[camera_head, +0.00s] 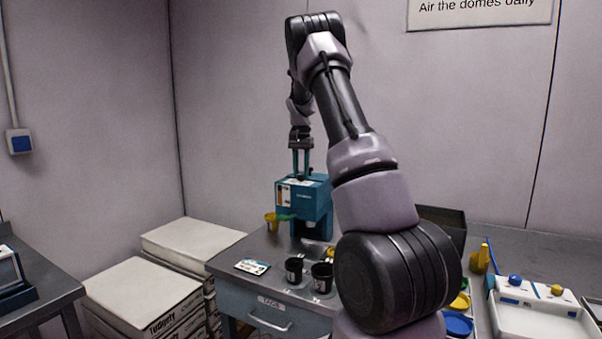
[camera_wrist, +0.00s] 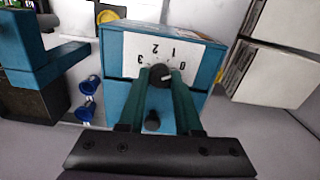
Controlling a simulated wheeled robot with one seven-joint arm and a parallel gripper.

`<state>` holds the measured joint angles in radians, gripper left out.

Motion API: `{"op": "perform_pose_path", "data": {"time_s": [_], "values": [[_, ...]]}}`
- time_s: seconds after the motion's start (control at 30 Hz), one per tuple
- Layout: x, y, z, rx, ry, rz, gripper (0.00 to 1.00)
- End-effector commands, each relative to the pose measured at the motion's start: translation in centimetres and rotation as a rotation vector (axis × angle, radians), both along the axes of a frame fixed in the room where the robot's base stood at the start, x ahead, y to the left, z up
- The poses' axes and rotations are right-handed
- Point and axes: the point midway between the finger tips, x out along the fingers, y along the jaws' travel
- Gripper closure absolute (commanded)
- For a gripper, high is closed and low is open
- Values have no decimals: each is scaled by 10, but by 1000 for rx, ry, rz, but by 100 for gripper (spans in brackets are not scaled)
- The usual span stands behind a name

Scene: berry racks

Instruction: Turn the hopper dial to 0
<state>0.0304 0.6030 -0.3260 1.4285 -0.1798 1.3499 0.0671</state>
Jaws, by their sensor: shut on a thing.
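The teal hopper (camera_head: 317,203) stands at the back of the grey table; its top also shows in the wrist view (camera_wrist: 117,48). A white scale plate (camera_wrist: 186,52) on it carries the numbers 0, 1, 2 and 3, seen upside down. The black dial (camera_wrist: 160,76) sits below the numbers, with a small white mark on its right, on the side of the 0. I cannot tell whether the mark lines up exactly with 0. My gripper (camera_wrist: 161,73) is shut on the dial, one teal finger on each side. In the head view my gripper (camera_head: 302,174) reaches down onto the hopper's top.
A yellow cup (camera_head: 271,222) stands by the hopper's left side. Two black cups (camera_head: 294,270) (camera_head: 322,279) and a card (camera_head: 251,267) lie in front. A white tray (camera_head: 540,318) is at right. White stacked boxes (camera_head: 140,294) stand left of the table. My arm hides the table's middle.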

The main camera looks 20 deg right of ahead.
Motion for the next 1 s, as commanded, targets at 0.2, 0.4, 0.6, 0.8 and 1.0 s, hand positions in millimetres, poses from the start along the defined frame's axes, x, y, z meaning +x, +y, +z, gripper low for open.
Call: {"op": "perform_pose_path", "data": {"time_s": [0.2,0.4,0.6,0.8,1.0], "values": [[1,0,2,-1,-3,-68,100],[1,0,2,-1,-3,-88,100],[1,0,2,-1,-5,-90,100],[1,0,2,-1,-5,-89,44],[0,0,1,-1,-2,-89,37]]}}
